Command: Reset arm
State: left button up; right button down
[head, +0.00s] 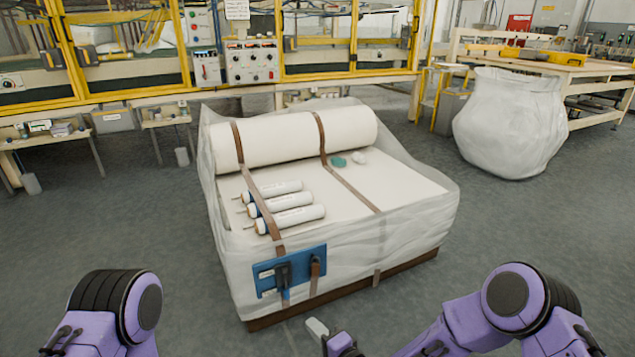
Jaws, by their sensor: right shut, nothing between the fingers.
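My right gripper (317,328) shows small at the bottom middle, in front of the pallet's near edge. It is shut and empty, and its wrist is partly cut off by the frame edge. My right arm, purple and black, comes in from the lower right. My left arm shows only as a bent joint at the lower left, and its gripper is out of view. A large white wadding roll (290,138) lies across the back of a wrapped pallet load (345,250). Three smaller white rolls (290,218) lie side by side at the load's left, behind my right gripper.
Brown straps (355,187) cross the load, and a blue plate (290,271) hangs on its front. A green item (338,161) and a white lump (359,157) lie on top. A wrapped bundle (510,125) stands at right. Grey floor is free around the pallet.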

jog(key=s+d+f+n+g+h+b, duration=0.2)
jog(key=s+d+f+g+h, duration=0.1)
jog(key=s+d+f, duration=0.45)
jog(key=s+d+f+n+g+h+b, duration=0.25)
jog(key=s+d+f, duration=0.25)
jog(key=s+f, duration=0.45)
pick_arm(q)
notch_tip(320, 180, down, 16)
jog(key=s+b, duration=0.2)
jog(key=b, duration=0.9)
pick_arm(e)
jog(key=s+d+f+g+h, duration=0.35)
jog(key=s+d+f, duration=0.25)
jog(key=s+d, duration=0.3)
jog(key=s+d+f+g+h, duration=0.2)
jog(key=s+d+f+h, duration=0.2)
jog(key=s+d+f, duration=0.35)
pick_arm(q)
notch_tip(320, 180, up, 39)
jog(key=w+p, duration=0.1)
jog(key=p, duration=3.7)
jog(key=shift+w+r+p, duration=0.15)
jog(key=shift+w+p, duration=0.15)
jog(key=shift+p, duration=0.1)
pick_arm(e)
notch_tip(320, 180, up, 41)
jog(key=d+t, duration=0.1)
jog(key=shift+w+d+f, duration=0.2)
jog(key=shift+w+d, duration=0.05)
jog(key=shift+w, duration=0.2)
